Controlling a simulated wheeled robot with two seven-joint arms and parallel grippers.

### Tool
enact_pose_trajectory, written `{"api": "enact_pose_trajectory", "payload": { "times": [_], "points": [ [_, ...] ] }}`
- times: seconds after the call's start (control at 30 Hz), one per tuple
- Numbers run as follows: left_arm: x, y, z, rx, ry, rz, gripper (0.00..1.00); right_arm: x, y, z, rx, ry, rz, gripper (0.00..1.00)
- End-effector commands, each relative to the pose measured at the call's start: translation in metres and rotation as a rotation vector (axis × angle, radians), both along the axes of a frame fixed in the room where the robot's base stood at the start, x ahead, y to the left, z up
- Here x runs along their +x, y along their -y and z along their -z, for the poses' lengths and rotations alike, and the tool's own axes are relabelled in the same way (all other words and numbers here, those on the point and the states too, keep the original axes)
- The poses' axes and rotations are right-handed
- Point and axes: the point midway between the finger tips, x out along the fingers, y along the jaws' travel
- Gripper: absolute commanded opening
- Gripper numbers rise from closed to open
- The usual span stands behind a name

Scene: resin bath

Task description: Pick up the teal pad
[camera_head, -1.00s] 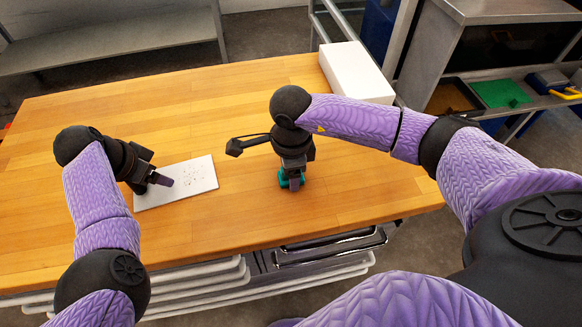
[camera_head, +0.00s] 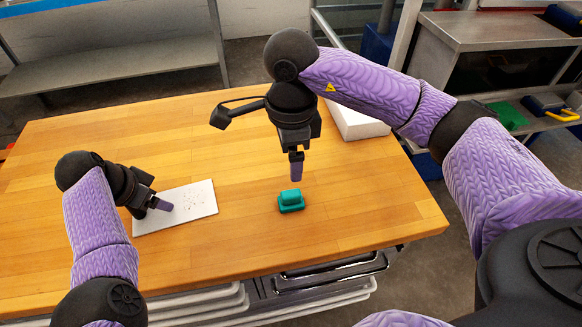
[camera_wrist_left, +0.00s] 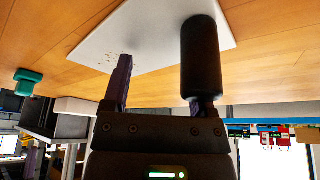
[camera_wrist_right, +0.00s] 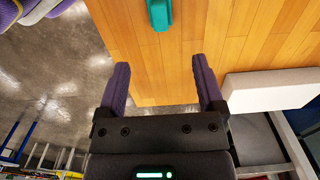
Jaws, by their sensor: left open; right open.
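The teal pad (camera_head: 291,201) is a small block with a raised grip, resting on the wooden table near its front edge. It also shows at the top of the right wrist view (camera_wrist_right: 160,14) and at the left of the left wrist view (camera_wrist_left: 27,80). My right gripper (camera_head: 296,172) is open and empty above the pad, apart from it, pointing down. Both its fingers show spread in the right wrist view (camera_wrist_right: 161,70). My left gripper (camera_head: 158,205) is open, low over a white sheet (camera_head: 201,196) with small dark specks.
A black cylinder (camera_wrist_left: 201,60) covers the right finger in the left wrist view. A white block (camera_head: 358,124) lies at the table's back right, partly behind my right arm. Trays and drawers (camera_head: 330,272) are under the front edge. The table (camera_head: 370,200) is clear right of the pad.

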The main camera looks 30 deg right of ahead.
Motion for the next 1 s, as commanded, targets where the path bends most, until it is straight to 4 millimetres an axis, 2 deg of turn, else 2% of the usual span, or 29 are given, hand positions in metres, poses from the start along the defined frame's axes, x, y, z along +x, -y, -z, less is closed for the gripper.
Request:
{"api": "enact_pose_trajectory", "payload": {
  "times": [0.3,0.37,0.47,0.7,0.87,1.0],
  "points": [
    [0.0,0.0,0.0,0.0,0.0,0.0,0.74,0.0,0.0,-0.001,0.001,0.0,0.0,0.87],
    [0.0,0.0,0.0,0.0,0.0,0.0,0.74,0.001,-0.001,-0.002,0.002,0.001,0.0,0.76],
    [0.0,0.0,0.0,0.0,0.0,0.0,0.74,0.006,-0.006,-0.004,0.003,-0.001,0.0,0.74],
    [0.0,0.0,0.0,0.0,0.0,0.0,0.74,0.005,-0.005,0.047,0.002,-0.006,0.0,0.74],
    [0.0,0.0,0.0,0.0,0.0,0.0,0.74,0.004,-0.004,0.069,0.001,-0.004,0.001,0.74],
    [0.0,0.0,0.0,0.0,0.0,0.0,0.74,-0.001,0.0,0.098,0.002,-0.006,0.001,0.74]
  ]
}}
